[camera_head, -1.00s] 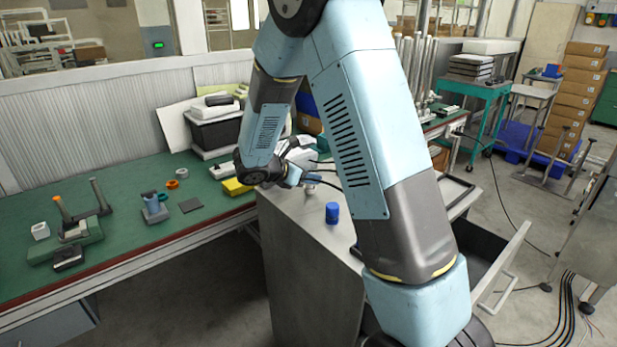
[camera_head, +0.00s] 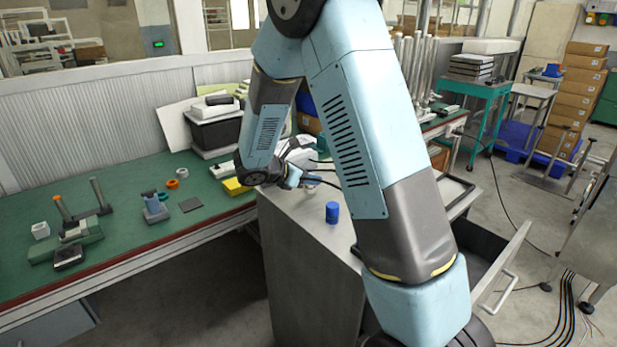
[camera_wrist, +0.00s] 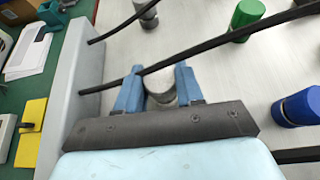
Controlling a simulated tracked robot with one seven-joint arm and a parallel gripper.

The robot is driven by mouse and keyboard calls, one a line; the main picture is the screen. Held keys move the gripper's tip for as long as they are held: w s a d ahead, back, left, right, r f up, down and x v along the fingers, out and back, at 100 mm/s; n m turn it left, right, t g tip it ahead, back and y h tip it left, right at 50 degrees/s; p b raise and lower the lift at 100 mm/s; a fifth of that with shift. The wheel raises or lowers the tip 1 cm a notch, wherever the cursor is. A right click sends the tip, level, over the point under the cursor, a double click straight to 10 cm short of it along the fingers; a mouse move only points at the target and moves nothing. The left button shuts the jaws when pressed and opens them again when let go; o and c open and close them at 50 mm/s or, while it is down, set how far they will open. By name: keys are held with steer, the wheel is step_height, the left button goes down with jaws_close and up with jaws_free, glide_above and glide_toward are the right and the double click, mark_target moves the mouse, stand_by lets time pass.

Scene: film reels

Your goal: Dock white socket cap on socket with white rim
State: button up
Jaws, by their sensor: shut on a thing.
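In the wrist view my gripper (camera_wrist: 158,78) has its two blue fingers closed around a pale grey-white round piece (camera_wrist: 161,98), which looks like the white socket cap. Its lower part is hidden by my gripper body. I cannot make out a socket with a white rim for certain.
A blue cap (camera_wrist: 299,107) stands at right on the cabinet top, also in the head view (camera_head: 332,212). A green cap (camera_wrist: 244,18) is farther back. Black cables (camera_wrist: 225,45) cross near my fingers. The green bench (camera_head: 120,253) lies left.

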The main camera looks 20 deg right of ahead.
steer(key=shift+f, duration=0.2)
steer(key=o, duration=0.7)
steer(key=shift+v, duration=5.5)
steer(key=s+d+r+m+y, duration=0.3)
steer(key=s+r+m, duration=0.2)
steer(key=s+m, duration=0.2)
steer(key=s+d+r+m+y, duration=0.3)
steer(key=s+m, duration=0.5)
steer(key=s, duration=0.4)
steer(key=s+d+r+m+t+y, duration=0.1)
steer(key=s+d+r+m+y, duration=0.2)
steer(key=s, duration=0.7)
step_height(320, 180, up, 4)
steer(key=shift+s+d+r+m+y, duration=0.1)
steer(key=shift+m+y, duration=0.5)
steer(key=shift+m, duration=0.55)
steer(key=shift+d+r+m+y, duration=0.1)
steer(key=shift+m+y, duration=0.5)
steer(key=shift+m, duration=0.55)
